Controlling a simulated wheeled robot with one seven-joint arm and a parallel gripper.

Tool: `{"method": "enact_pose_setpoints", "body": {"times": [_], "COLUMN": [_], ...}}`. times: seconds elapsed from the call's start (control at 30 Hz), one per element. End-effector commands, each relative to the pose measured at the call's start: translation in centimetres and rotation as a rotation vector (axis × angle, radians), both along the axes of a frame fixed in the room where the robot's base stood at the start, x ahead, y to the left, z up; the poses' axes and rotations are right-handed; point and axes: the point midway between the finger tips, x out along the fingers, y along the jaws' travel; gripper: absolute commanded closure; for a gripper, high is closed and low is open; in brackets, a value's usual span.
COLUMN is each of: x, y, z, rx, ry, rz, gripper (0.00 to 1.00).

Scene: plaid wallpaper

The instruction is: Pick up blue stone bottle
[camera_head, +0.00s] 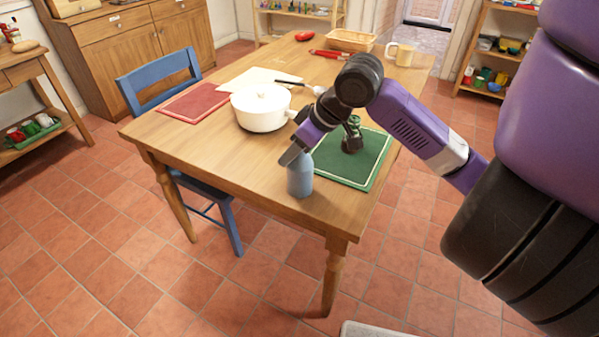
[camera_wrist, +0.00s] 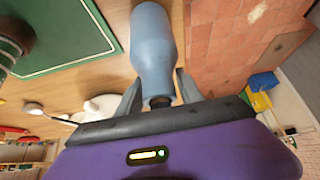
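The blue stone bottle (camera_head: 300,178) stands upright near the front corner of the wooden table (camera_head: 200,148). In the wrist view the bottle (camera_wrist: 153,45) reaches in from the top edge, its narrow dark neck end towards my palm. My gripper (camera_head: 294,156) is at the bottle's top. In the wrist view my gripper's two fingers (camera_wrist: 158,86) are spread on either side of the bottle's neck and shoulder, with gaps beside the neck. I cannot tell whether the fingertips touch the shoulder.
A green placemat (camera_head: 372,163) with a dark green item (camera_head: 352,136) lies right behind the bottle. A blue chair (camera_head: 160,70) stands at the left.

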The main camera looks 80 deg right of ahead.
Motion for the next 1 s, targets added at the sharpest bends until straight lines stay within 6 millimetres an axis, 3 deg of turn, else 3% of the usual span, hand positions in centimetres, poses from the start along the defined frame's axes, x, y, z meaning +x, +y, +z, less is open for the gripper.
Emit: {"method": "enact_pose_setpoints", "body": {"times": [0.03, 0.13, 1.0], "x": [-0.03, -0.06, -0.16], "y": [0.02, 0.02, 0.08], "z": [-0.07, -0.11, -0.37], "rx": [0.002, 0.002, 0.005], "ry": [0.003, 0.004, 0.011], "rz": [0.001, 0.001, 0.000], "gripper": [0.80, 0.99, 1.00]}}
